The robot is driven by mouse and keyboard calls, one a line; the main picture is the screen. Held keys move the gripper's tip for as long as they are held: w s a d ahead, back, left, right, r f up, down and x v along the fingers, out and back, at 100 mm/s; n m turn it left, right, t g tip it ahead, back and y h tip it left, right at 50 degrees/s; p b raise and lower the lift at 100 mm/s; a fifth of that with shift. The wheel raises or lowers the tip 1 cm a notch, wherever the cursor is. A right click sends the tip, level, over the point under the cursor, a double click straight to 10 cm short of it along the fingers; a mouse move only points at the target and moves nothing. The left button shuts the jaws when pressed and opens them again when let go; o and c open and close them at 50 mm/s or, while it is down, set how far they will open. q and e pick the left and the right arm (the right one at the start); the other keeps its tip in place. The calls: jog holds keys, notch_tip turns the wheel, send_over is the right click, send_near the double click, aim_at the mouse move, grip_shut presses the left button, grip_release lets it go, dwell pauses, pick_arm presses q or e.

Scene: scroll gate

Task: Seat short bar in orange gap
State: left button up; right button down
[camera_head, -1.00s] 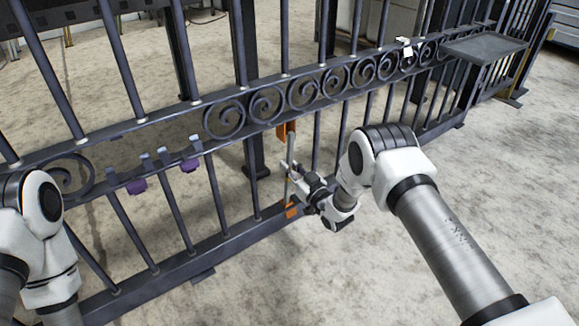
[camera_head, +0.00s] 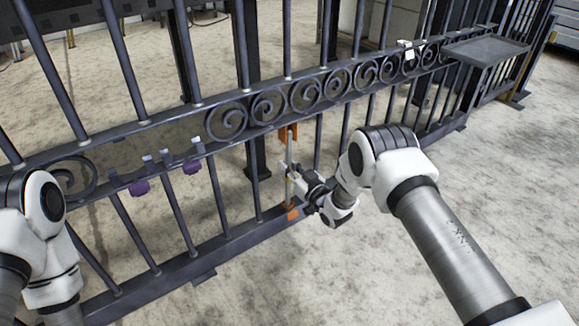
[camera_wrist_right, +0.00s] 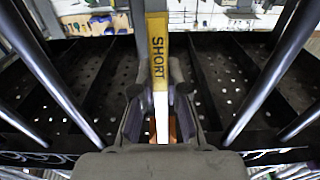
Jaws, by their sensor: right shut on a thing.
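The short bar (camera_head: 289,153) stands close to upright at the gate. Its yellow face marked SHORT shows in the right wrist view (camera_wrist_right: 158,58). My right gripper (camera_head: 290,178) is shut on it, with a finger on each side in the wrist view (camera_wrist_right: 159,98). The upper orange bracket (camera_head: 293,132) is at the scroll rail, by the bar's top. The lower orange bracket (camera_head: 292,213) is at the bottom rail, by its lower end. I cannot tell whether the bar touches either bracket. My left arm shows at the left edge; its gripper is out of view.
The dark gate (camera_head: 230,243) has upright bars on both sides of the orange gap. Several purple pieces (camera_head: 192,167) sit on a rail at the left. A grey shelf (camera_head: 485,48) juts out at the upper right. The floor in front is clear.

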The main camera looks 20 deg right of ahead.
jog(key=shift+w+a+f, duration=0.1)
jog(key=shift+w+a, duration=0.05)
jog(key=shift+w, duration=0.15)
jog(key=c, duration=1.1)
grip_release()
jog(key=v, duration=1.2)
